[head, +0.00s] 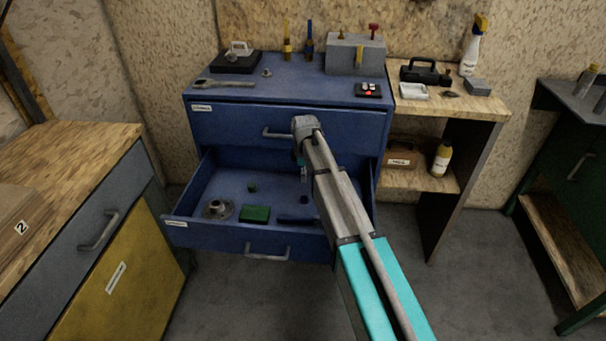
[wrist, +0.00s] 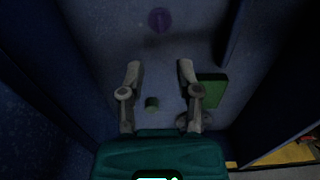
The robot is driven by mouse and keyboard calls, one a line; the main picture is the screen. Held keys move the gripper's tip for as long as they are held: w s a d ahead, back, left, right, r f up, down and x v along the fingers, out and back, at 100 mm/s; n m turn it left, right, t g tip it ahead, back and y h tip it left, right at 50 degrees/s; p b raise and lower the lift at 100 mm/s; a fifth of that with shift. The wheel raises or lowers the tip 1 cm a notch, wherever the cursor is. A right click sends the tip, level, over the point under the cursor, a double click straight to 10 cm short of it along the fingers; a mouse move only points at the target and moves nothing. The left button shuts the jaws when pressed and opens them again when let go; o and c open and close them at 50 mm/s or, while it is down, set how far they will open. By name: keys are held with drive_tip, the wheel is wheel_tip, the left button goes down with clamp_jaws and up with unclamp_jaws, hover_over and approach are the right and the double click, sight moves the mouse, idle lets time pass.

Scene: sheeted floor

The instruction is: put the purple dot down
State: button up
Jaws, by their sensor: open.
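The purple dot (wrist: 160,20) is a dim purple disc on the floor of the open blue drawer (head: 195,225), at the top of the wrist view. In the head view a small dark spot (head: 303,199) in the drawer's right half seems to be the same thing. My gripper (wrist: 159,66) is open, with nothing between its fingers. It points down over the drawer, and the dot lies beyond its fingertips, apart from them. In the head view my arm hides most of the gripper.
The drawer also holds a small green cube (wrist: 152,103), a green block (head: 256,214), a metal flanged part (head: 218,209) and a dark blue bar (head: 298,219). The drawer walls stand close around. The blue cabinet top (head: 285,93) carries tools and boxes.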

drive_tip(key=shift+r+p, duration=0.5)
drive_tip(key=shift+r, duration=0.25)
idle(1.2)
